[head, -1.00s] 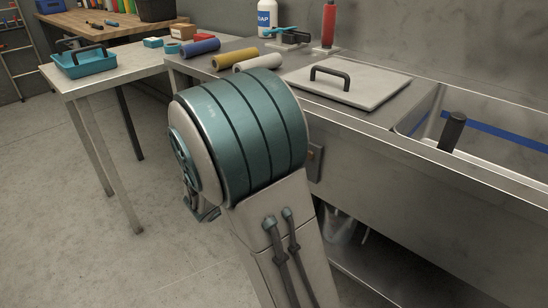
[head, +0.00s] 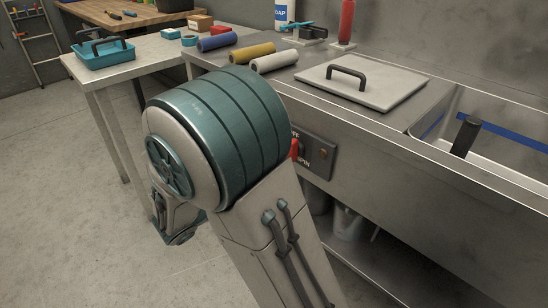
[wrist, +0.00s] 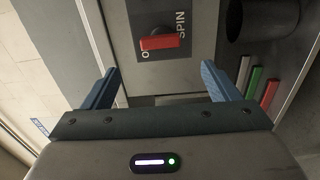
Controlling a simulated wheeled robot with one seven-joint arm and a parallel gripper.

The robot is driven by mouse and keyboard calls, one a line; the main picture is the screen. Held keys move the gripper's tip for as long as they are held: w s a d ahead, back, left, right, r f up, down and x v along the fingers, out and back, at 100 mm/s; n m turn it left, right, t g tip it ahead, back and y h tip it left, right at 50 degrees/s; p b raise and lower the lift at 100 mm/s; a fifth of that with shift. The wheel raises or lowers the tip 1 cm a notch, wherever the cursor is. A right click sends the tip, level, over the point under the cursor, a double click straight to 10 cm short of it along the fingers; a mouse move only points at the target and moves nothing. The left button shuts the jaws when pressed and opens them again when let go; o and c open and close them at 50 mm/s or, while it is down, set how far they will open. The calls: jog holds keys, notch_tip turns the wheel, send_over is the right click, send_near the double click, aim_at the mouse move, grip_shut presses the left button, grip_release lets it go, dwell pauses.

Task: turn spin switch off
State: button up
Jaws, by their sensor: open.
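The spin switch is a red handle (wrist: 158,42) on a dark panel (wrist: 178,15) in the wrist view. The word SPIN is on its right; the label on its left is only partly readable. The handle lies sideways between the labels. In the head view the red handle (head: 294,149) peeks out beside my arm, on a dark panel (head: 314,144) on the sink unit's front. My gripper (wrist: 158,70) is open and empty. In the picture its two blue fingers are either side of and below the handle, apart from it. My arm hides part of the panel in the head view.
The sink counter (head: 318,88) holds a lidded plate (head: 362,84) and several rolls. In the wrist view a dark cylinder (wrist: 262,18) and coloured bars (wrist: 255,84) are at right. The floor (head: 75,200) at left is clear.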

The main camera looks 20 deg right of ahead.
jog(key=shift+v, duration=1.6)
jog(key=s+d+r+m+g+y+p, duration=0.4)
jog(key=s+r+g+y+p, duration=0.45)
jog(key=s+r+p, duration=0.65)
jog(key=a+r+t+y+p, duration=0.2)
jog(key=r+y+p, duration=0.2)
jog(key=r+p, duration=0.3)
jog(key=w+a+r+t+y+p, duration=0.1)
jog(key=a+r+t+y+p, duration=0.1)
jog(key=r+p, duration=0.5)
jog(key=shift+a+r+t+y+p, duration=0.35)
jog(key=shift+t+y+p, duration=0.2)
jog(key=shift+y+p, duration=0.65)
jog(key=shift+w, duration=0.15)
